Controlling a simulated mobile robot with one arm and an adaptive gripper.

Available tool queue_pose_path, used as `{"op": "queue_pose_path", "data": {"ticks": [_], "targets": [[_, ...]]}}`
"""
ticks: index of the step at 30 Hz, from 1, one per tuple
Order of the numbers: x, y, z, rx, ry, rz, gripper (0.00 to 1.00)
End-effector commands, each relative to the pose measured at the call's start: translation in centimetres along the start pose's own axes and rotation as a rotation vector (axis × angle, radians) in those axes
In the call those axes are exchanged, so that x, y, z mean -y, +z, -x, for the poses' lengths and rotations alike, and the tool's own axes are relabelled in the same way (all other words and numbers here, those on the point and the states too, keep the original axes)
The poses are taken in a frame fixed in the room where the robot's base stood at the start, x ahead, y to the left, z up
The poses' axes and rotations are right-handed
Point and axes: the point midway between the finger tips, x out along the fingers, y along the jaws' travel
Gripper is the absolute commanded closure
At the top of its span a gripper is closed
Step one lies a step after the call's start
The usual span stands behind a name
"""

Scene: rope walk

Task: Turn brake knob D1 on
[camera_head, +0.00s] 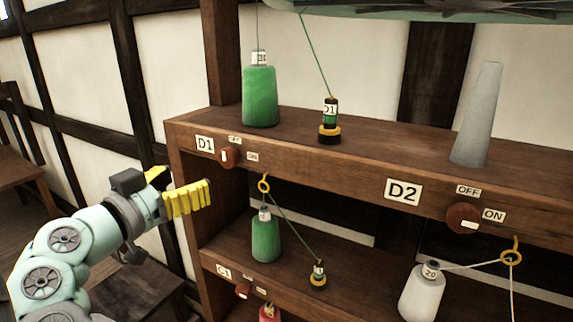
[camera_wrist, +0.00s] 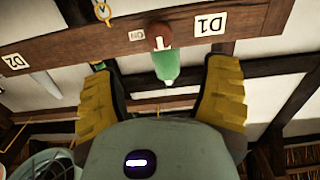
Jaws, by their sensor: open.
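Brake knob D1 (camera_head: 229,158) is a small round red-brown knob with a pale mark, on the top shelf's front board. The D1 plate (camera_head: 205,144) is to its left, a small OFF label (camera_head: 234,140) above it and an ON label (camera_head: 252,156) to its right. The mark's exact direction is too small to tell. My gripper (camera_head: 187,198) has yellow fingers and is open, below and left of the knob, apart from it. In the upside-down wrist view, knob D1 (camera_wrist: 159,36) appears beyond the gap between the open fingers (camera_wrist: 160,95).
A green cone (camera_head: 260,97) and a small bobbin (camera_head: 330,122) stand on the top shelf. Knob D2 (camera_head: 463,218) is to the right. A yellow ring (camera_head: 264,184) with thread hangs under the board. Lower-shelf knob C1 (camera_head: 243,291) is below. The shelf's left post is near my gripper.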

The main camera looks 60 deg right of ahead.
Motion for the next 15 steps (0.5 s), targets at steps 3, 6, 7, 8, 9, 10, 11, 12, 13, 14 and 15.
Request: {"op": "queue_pose_path", "data": {"ticks": [3,6,7,8,9,10,11,12,13,14,15], "targets": [[-0.4,-0.6,-2.3,-0.001,0.016,0.005,0.26],[-0.4,-0.6,-4.0,0.002,0.013,0.002,0.26],[-0.4,-0.6,-4.4,0.002,0.013,0.004,0.26],[-0.3,-0.7,-4.7,0.000,0.011,0.004,0.26],[-0.3,-0.7,-5.2,0.000,0.011,0.003,0.26],[-0.4,-0.6,-5.6,0.001,0.012,0.004,0.26],[-0.4,-0.6,-6.0,0.001,0.011,0.004,0.26],[-0.4,-0.5,-6.5,0.002,0.010,0.005,0.26],[-0.4,-0.5,-6.8,0.001,0.011,0.004,0.26],[-0.4,-0.6,-7.2,0.001,0.011,0.003,0.26],[-0.3,-0.6,-7.6,0.000,0.009,0.003,0.26]]}}
